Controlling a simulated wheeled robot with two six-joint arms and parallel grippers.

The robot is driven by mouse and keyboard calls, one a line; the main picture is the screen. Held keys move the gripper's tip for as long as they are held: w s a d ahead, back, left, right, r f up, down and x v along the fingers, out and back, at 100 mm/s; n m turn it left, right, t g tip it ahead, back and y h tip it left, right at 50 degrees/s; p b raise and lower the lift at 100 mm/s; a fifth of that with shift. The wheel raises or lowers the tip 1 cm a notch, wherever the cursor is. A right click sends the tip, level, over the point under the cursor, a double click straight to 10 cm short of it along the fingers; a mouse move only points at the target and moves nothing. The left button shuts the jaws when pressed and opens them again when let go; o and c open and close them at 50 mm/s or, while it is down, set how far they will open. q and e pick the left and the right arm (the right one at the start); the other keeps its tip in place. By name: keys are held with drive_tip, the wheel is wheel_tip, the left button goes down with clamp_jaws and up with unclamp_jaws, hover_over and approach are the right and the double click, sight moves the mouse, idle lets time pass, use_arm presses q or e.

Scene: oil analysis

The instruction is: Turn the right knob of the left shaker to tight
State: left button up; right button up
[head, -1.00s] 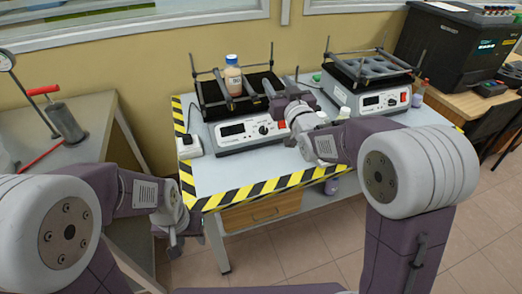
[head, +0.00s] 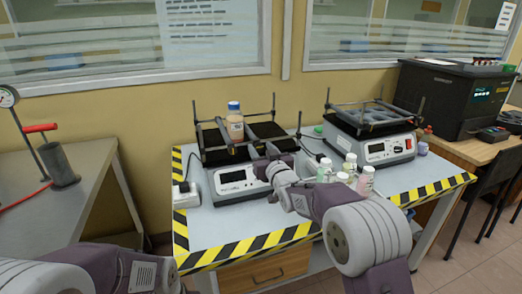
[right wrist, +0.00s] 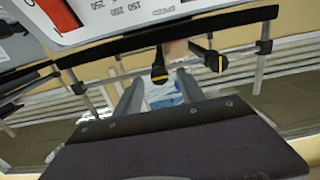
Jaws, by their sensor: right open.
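The left shaker (head: 237,189) stands on the taped table, its display facing me. A blue-capped amber bottle (head: 235,125) stands upright between its clamp bars. My right gripper (head: 270,152) is at the shaker's right front, above the panel. The upside-down right wrist view shows two black knobs with yellow marks, a left one (right wrist: 159,72) and a right one (right wrist: 213,61). My open right gripper (right wrist: 160,79) has one finger on each side of the left one; contact is unclear. That is the right knob from the front. In the head view my arm hides it. My left gripper is out of frame.
The right shaker (head: 385,149) stands further right, its platform without bottles. Several small bottles (head: 345,172) stand beside my right forearm. A white plug block (head: 185,194) sits left of the left shaker. The table front (head: 220,232) is clear.

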drive_tip(key=shift+w+a, duration=0.1)
drive_tip(key=shift+w, duration=0.2)
drive_tip(key=shift+c, duration=0.4)
clamp_jaws()
